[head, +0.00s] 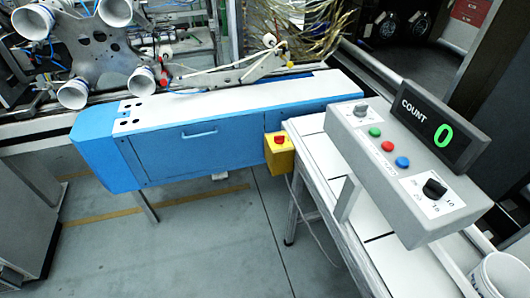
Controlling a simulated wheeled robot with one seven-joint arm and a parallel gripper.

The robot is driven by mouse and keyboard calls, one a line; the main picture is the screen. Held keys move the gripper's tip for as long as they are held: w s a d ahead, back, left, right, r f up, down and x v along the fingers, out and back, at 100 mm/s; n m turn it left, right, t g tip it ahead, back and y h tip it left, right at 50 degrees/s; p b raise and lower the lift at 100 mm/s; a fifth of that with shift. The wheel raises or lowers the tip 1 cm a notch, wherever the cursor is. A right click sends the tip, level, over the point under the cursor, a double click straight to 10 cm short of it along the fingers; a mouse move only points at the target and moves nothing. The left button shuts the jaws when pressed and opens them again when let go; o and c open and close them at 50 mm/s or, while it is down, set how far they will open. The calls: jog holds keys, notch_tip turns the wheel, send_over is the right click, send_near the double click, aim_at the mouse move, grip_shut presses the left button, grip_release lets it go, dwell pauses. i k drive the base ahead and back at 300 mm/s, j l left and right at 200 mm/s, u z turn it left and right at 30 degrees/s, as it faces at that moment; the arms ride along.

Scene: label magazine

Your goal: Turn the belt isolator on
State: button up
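A grey control box (400,165) stands on the white bench at right. At its far left end is a grey rotary knob (361,109) on a small pale plate. A black rotary knob (434,188) sits on a white plate with several numbers at the near end. Between them are a green button (375,132), a red button (387,146) and a blue button (402,162). The word belt isolator cannot be read on any of them, and the knobs' exact settings are too small to tell. My gripper is not in view.
A black display (437,125) reads COUNT 0 behind the box. A yellow box with a red button (279,152) hangs by the blue machine (190,150). A white cup (500,277) stands at bottom right. White rolls on a metal frame are at upper left. The floor in front is clear.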

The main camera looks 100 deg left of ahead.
aim_at(279, 139)
jog(key=k+j+u, duration=0.1)
jog(key=u, duration=2.9)
